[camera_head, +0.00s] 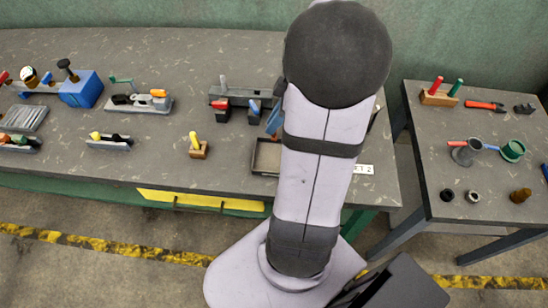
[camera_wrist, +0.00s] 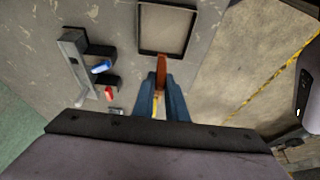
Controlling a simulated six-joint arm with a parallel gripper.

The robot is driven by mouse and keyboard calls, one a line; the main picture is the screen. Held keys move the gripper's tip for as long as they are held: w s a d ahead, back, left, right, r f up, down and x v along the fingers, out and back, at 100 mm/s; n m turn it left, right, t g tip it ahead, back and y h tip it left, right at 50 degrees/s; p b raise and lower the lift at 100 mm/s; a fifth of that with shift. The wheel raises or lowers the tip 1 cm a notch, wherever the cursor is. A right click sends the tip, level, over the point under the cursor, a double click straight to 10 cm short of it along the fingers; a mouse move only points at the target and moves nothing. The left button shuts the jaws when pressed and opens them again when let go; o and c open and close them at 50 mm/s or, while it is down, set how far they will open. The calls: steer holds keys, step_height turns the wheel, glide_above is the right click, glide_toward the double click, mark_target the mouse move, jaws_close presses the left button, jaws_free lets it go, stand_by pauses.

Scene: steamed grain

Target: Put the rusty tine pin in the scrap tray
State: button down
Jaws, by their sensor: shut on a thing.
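The rusty tine pin (camera_wrist: 162,73) is a short reddish-brown piece in the wrist view. My gripper (camera_wrist: 161,92) has blue fingers and is shut on it, with the pin sticking out past the fingertips. The scrap tray (camera_wrist: 139,30) is a shallow square tray with a dark rim and a bare grey-beige floor. In the wrist view the pin's far end appears close to the tray's near rim; its height above the bench is unclear.
A dark fixture (camera_head: 240,96) with red and blue parts stands behind the tray; it also shows in the wrist view (camera_wrist: 74,48). A wooden block with a yellow peg (camera_head: 197,149) stands left of the tray. A second table (camera_head: 440,190) with cups and tools is at right.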

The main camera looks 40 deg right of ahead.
steer(key=shift+f, duration=0.1)
steer(key=shift+f+p, duration=1)
steer(key=shift+f, duration=3.9)
steer(key=shift+f+b, duration=0.2)
steer(key=shift+b, duration=0.1)
steer(key=c, duration=1.8)
jaws_free()
steer(key=shift+o, duration=0.2)
steer(key=shift+r, duration=0.2)
